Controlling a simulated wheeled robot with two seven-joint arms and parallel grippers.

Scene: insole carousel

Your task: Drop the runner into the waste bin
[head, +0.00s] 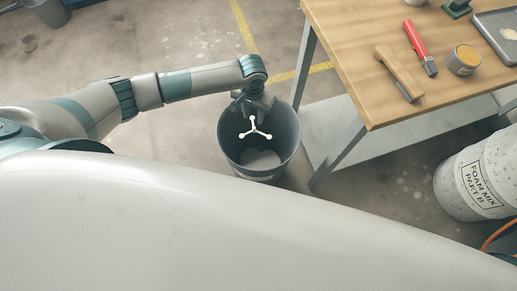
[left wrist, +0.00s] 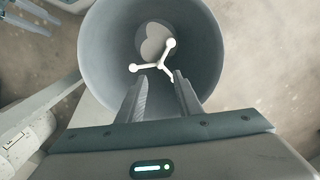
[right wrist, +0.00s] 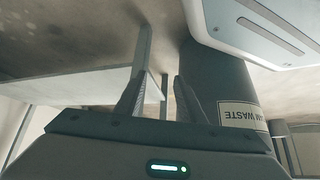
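The runner (head: 254,129), a white three-armed piece with round ends, is over the mouth of the dark grey waste bin (head: 288,137). In the left wrist view the runner (left wrist: 155,64) lies just beyond my left fingertips, against the bin's inside (left wrist: 200,45). My left gripper (left wrist: 160,82) is open above the bin and points down into it. One runner arm ends near the right fingertip; I cannot tell whether they touch. My right gripper (right wrist: 160,85) is open and empty, with the bin's outer wall (right wrist: 215,80) and its partly hidden waste label beyond it.
A pale patch (head: 262,159) shows at the bin's bottom. A wooden workbench (head: 365,75) with a red-handled tool (head: 418,45), a brush (head: 398,70) and a tin (head: 463,60) stands right of the bin. A speckled foam mix drum (head: 475,182) stands at the far right.

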